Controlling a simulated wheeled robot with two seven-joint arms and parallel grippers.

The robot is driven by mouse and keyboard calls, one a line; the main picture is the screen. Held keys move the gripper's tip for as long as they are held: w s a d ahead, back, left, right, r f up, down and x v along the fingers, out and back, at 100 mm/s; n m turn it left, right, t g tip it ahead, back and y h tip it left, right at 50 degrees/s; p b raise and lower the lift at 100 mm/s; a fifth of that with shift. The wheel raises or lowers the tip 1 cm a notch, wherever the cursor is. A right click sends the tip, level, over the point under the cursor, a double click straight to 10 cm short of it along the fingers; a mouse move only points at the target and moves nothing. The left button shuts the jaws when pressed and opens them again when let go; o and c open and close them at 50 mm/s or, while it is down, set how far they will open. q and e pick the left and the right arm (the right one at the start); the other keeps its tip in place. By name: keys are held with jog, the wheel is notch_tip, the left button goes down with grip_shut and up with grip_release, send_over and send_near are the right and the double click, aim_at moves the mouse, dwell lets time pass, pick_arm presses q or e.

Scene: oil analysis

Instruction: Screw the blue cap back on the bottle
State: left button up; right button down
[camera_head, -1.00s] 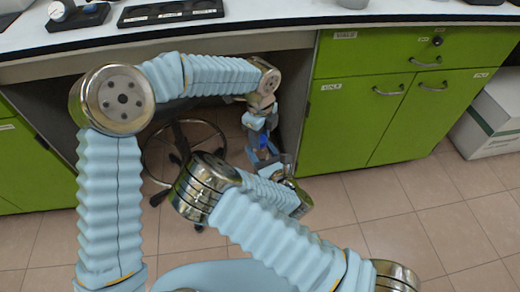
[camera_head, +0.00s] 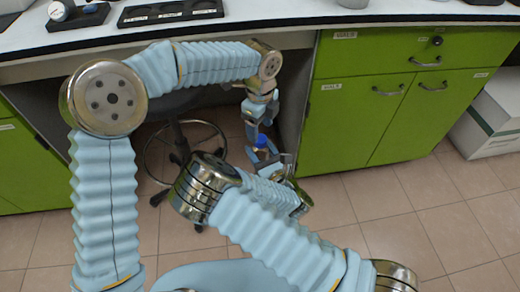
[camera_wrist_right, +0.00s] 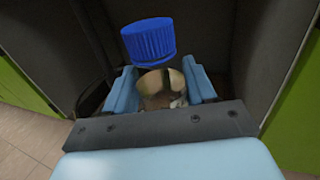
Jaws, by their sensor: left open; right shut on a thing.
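The blue cap (camera_head: 262,141) shows below my left gripper (camera_head: 259,132) in the head view. In the right wrist view the ribbed blue cap (camera_wrist_right: 148,42) is at the upper end of the bottle (camera_wrist_right: 155,84), slightly tilted in the picture. I cannot tell whether it is fully seated. The bottle is pale and glassy, between the fingers of my right gripper (camera_wrist_right: 161,90), which is shut on it. My left gripper is open, pointing down above the cap and apart from it. No left finger shows in the right wrist view. The bottle is mostly hidden in the head view.
Both grippers are in the knee space below the white bench (camera_head: 270,18). Green cabinets (camera_head: 345,115) stand right of it. A stool base (camera_head: 178,150) is behind and left of the arms. A white box (camera_head: 490,120) sits at the far right. Trays lie on the bench.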

aim_at(260, 139)
pick_arm(q)
jog(key=shift+r, duration=0.1)
jog(key=shift+c, duration=0.4)
jog(key=n, duration=0.4)
jog(key=shift+r, duration=0.35)
jog(key=n, duration=0.2)
jog(key=r+n, duration=0.1)
jog(key=n, duration=0.4)
jog(key=r+n, duration=0.1)
jog(key=n, duration=0.1)
jog(key=shift+n, duration=0.3)
jog(key=n, duration=0.4)
jog(key=shift+r, duration=0.35)
jog(key=shift+f, duration=4)
jog(key=shift+c, duration=0.2)
jog(key=c, duration=1)
